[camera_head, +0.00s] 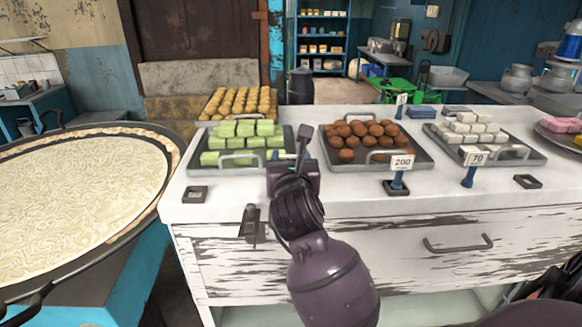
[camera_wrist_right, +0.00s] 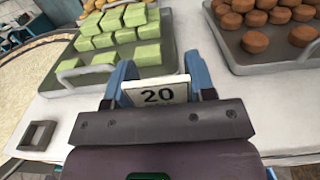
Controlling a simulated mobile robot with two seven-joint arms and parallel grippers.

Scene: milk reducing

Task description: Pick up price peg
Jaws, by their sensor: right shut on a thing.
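The price peg (camera_wrist_right: 158,92) shows in the right wrist view as a white card reading 20. It is held between the two blue-grey fingers of my right gripper (camera_wrist_right: 160,80), which is shut on it. In the head view my right gripper (camera_head: 302,143) is over the counter, between the tray of green sweets and the tray of brown sweets. The held card cannot be made out there. My left gripper is not in view.
Trays of green sweets (camera_head: 196,170), brown balls (camera_head: 425,158) and white sweets (camera_head: 530,157) stand on the white counter (camera_head: 340,192). Pegs marked 200 (camera_head: 402,163) and 70 (camera_head: 477,159) stand in front. Empty square holders lie left (camera_head: 195,194) and right (camera_head: 528,181). A large pan (camera_head: 165,185) is at left.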

